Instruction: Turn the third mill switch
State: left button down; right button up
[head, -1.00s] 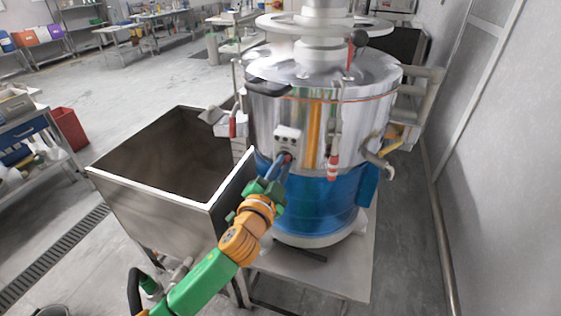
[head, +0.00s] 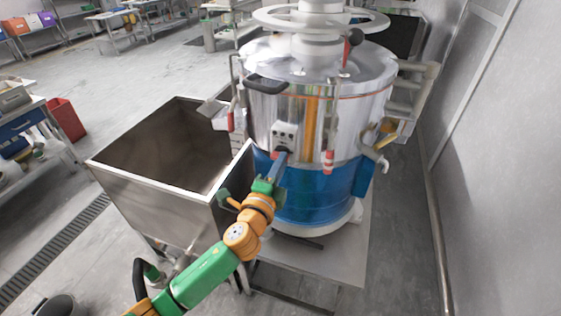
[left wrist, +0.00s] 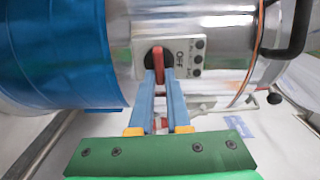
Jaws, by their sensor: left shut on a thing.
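The mill (head: 325,115) is a steel drum with a blue lower band, standing on a low metal platform. A light switch plate (head: 285,133) on its front carries a red rotary switch (left wrist: 158,62), an "OFF" label and several round fittings. In the left wrist view the switch handle points along the fingers. My left gripper (head: 282,155) reaches the plate from below left. In the left wrist view its two blue fingers (left wrist: 159,76) are shut on the red switch, one on each side. In the head view the gripper hides most of the switch. My right gripper is out of view.
An open steel bin (head: 165,160) stands close left of the mill, its right rim near my arm. Red-handled levers (head: 328,160) stick out from the drum. A grey wall (head: 490,160) closes the right side.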

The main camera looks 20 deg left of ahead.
pick_arm(q)
jog(key=shift+m, duration=0.4)
jog(key=c, duration=0.9)
grip_release()
jog(key=s+b, duration=0.1)
jog(key=s, duration=0.6)
jog(key=shift+a, duration=0.1)
jog(key=shift+f, duration=0.1)
